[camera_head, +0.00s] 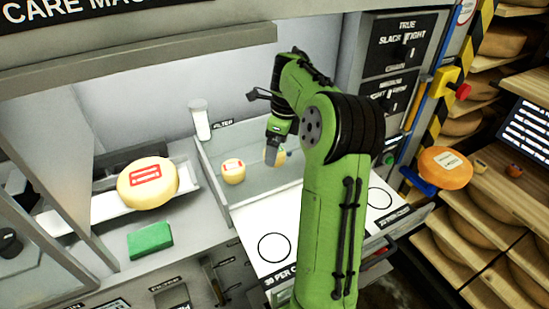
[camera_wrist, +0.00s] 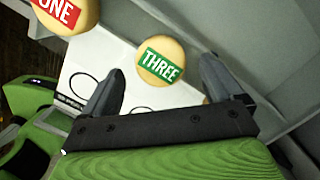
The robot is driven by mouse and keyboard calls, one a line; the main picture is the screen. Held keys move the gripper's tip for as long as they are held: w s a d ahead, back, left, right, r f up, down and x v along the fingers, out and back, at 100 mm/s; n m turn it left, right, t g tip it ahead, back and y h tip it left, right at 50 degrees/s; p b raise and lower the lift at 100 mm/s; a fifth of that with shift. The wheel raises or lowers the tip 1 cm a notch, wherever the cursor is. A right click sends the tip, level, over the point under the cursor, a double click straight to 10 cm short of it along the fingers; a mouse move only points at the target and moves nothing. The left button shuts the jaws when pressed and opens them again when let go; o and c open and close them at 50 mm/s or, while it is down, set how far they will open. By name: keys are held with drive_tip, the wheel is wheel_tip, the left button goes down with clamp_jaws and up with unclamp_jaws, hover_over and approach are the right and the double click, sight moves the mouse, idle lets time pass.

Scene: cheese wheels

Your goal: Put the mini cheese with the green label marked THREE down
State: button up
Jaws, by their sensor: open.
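The mini cheese with the green label marked THREE (camera_wrist: 161,60) shows in the wrist view between and just beyond the two dark fingertips of my gripper (camera_wrist: 162,72). There is a gap on both sides of it, so neither finger appears to touch it. In the head view the same cheese (camera_head: 282,158) sits in the grey tray, partly hidden by my gripper (camera_head: 274,155). My gripper is open and points down at it. A second mini cheese, with a red label marked ONE (camera_wrist: 58,12), stands to its left, and in the head view it is a small round (camera_head: 233,171).
A white board (camera_head: 250,220) with printed circles lies in front of the tray (camera_head: 212,172). A large red-labelled cheese (camera_head: 148,183) and a green block (camera_head: 150,240) are at left. A white cylinder (camera_head: 201,120) stands behind the tray. An orange cheese (camera_head: 445,168) is at right.

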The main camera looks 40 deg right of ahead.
drive_tip(key=shift+w+a+f, duration=0.1)
drive_tip(key=shift+w+f, duration=0.1)
drive_tip(key=shift+f, duration=0.45)
drive_tip(key=shift+w+f, duration=0.2)
drive_tip(key=shift+f, duration=0.4)
drive_tip(key=shift+s+r, duration=0.1)
